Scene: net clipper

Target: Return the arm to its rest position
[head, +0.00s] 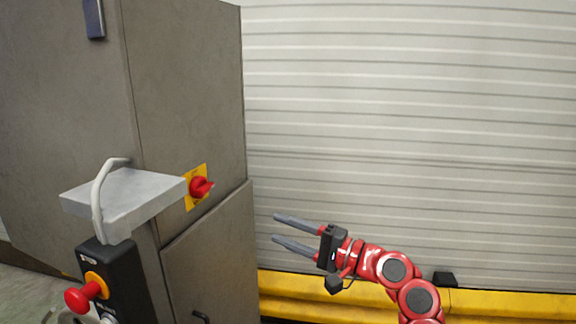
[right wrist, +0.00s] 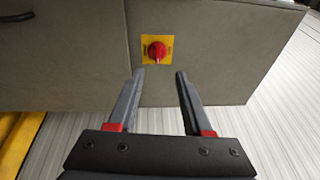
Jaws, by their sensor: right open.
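My right gripper (head: 284,230) is in the lower middle of the head view on its red arm, its two grey fingers spread apart with nothing between them. The fingers point left toward the grey cabinet and are apart from it. In the right wrist view the open fingers (right wrist: 161,75) point toward a red rotary switch (right wrist: 157,51) on a yellow plate. The same red switch (head: 200,187) shows on the cabinet side in the head view, up and left of the gripper. My left gripper is not in view.
The grey cabinet (head: 190,80) fills the left. A black control box (head: 118,280) with a red button (head: 78,298) hangs below a grey bracket (head: 135,190) in front of it. A ribbed pale shutter (head: 410,120) and a yellow barrier (head: 500,303) stand behind my arm.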

